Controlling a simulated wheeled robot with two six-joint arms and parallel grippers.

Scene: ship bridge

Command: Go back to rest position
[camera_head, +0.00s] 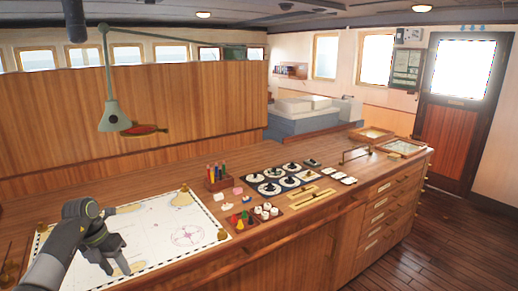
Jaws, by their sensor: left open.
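My left gripper (117,265) is open and empty over the left part of the nautical chart (165,225). Its arm comes in from the lower left corner. I cannot tell whether the fingertips touch the chart. The chart lies flat on the wooden counter (285,240), and brass weights (223,234) stand at its corners. My right gripper does not show.
A pencil holder (218,178), a panel of black instruments (285,180) and small coloured pieces (243,218) stand right of the chart. Trays (402,147) lie at the counter's far right end. A lamp (114,118) hangs over the back. Open floor (465,235) lies right of the drawers.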

